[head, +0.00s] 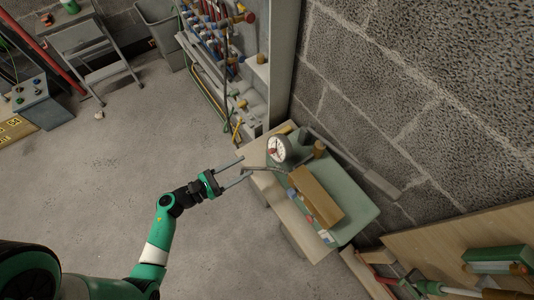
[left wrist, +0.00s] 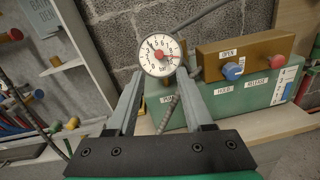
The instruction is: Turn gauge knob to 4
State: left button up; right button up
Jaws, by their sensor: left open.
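The round white gauge (head: 279,149) stands at the near-left part of the green unit on the bench. In the left wrist view the gauge dial (left wrist: 149,64) faces me, with black numbers, a dark needle toward the upper left and a red mark toward the right. A red knob (left wrist: 160,54) sits at its centre. My left gripper (head: 246,166) is open and empty, just left of the gauge. In the left wrist view its fingers (left wrist: 160,77) reach up on either side below the dial, apart from the knob. My right gripper is not in view.
A green unit (head: 355,195) carries a brown block (head: 316,195); the wrist view shows a blue knob (left wrist: 233,71) on that block. A hose (head: 265,170) runs near the gauge. A block wall (head: 400,90) stands behind. Shelving with pipes (head: 222,50) stands left. Floor is open.

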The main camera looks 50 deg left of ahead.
aim_at(269, 152)
pick_arm(q)
jog(key=w, duration=0.3)
jog(key=w+d+b, duration=0.1)
jog(key=w, duration=0.2)
jog(key=w+b, duration=0.1)
jog(key=w, duration=0.2)
jog(key=shift+w+d+r, duration=0.1)
jog(key=shift+w+d, duration=0.15)
grip_shut()
